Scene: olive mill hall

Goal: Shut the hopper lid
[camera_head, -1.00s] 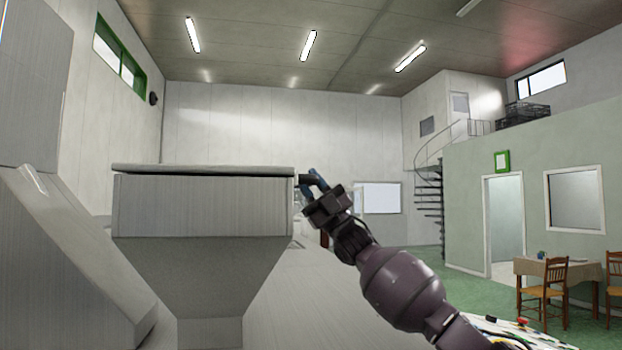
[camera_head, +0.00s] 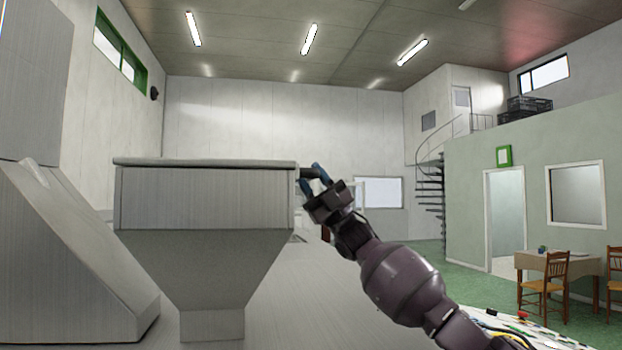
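The hopper (camera_head: 205,200) is a grey metal box with a tapering lower part, left of centre. Its lid (camera_head: 205,162) is a thin grey slab lying level across the top, with no clear gap below it. A short dark handle (camera_head: 308,173) sticks out at the right end of the lid. My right gripper (camera_head: 315,179) is at this handle, with its blue fingertips beside or around it. The handle and the small view hide whether the fingers are closed on it. My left gripper is not in view.
A sloped grey machine housing (camera_head: 65,270) stands close on the left of the hopper. At the far right are a table (camera_head: 585,265) with chairs and a green wall with a doorway. A spiral staircase (camera_head: 430,190) stands at the back.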

